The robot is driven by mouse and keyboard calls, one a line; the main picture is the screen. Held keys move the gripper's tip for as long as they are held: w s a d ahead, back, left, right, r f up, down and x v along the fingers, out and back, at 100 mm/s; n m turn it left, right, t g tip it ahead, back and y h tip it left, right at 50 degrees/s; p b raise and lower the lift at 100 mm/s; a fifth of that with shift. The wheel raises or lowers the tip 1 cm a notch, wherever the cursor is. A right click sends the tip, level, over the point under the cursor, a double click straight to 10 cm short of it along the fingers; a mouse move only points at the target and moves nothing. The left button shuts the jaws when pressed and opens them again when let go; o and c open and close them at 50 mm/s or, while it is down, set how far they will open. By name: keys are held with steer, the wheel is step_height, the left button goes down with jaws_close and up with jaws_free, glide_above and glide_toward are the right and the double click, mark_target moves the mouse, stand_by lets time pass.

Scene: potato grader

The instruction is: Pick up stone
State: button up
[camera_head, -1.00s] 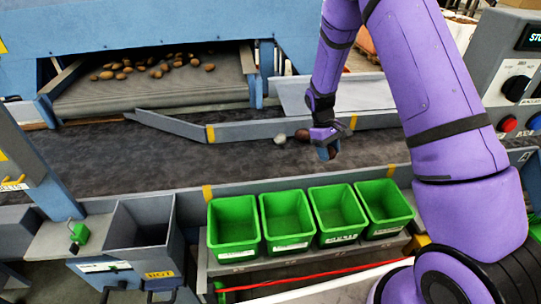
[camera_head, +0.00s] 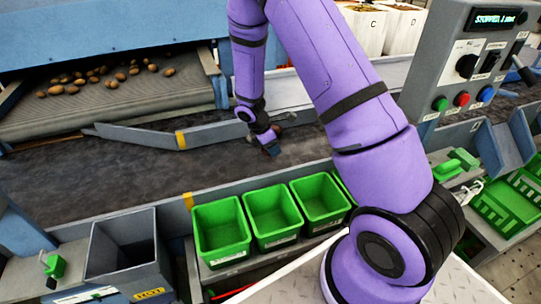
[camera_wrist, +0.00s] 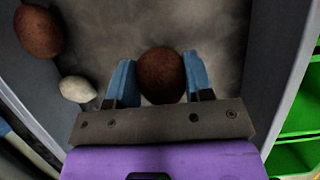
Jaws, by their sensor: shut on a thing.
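My gripper (camera_wrist: 160,85) is shut on a round reddish-brown lump (camera_wrist: 161,75), which sits between the two blue fingers in the wrist view. From its look I cannot tell whether the lump is a stone or a potato. A pale, smooth oval piece (camera_wrist: 77,89) lies left of the fingers in the wrist view. A larger brown piece (camera_wrist: 38,31) lies farther up and left.
Green bins (camera_head: 220,230) stand in a row along the belt's near side. A grey bin (camera_head: 124,243) stands to their left. A slanted grey guide (camera_head: 138,135) and the side rail edge the far side. Several potatoes (camera_head: 105,72) lie on the feed conveyor. A control panel (camera_head: 470,60) stands at right.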

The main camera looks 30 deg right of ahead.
steer(key=shift+d+f, duration=0.1)
steer(key=shift+f, duration=1.95)
steer(key=shift+f, duration=0.15)
steer(key=o, duration=1)
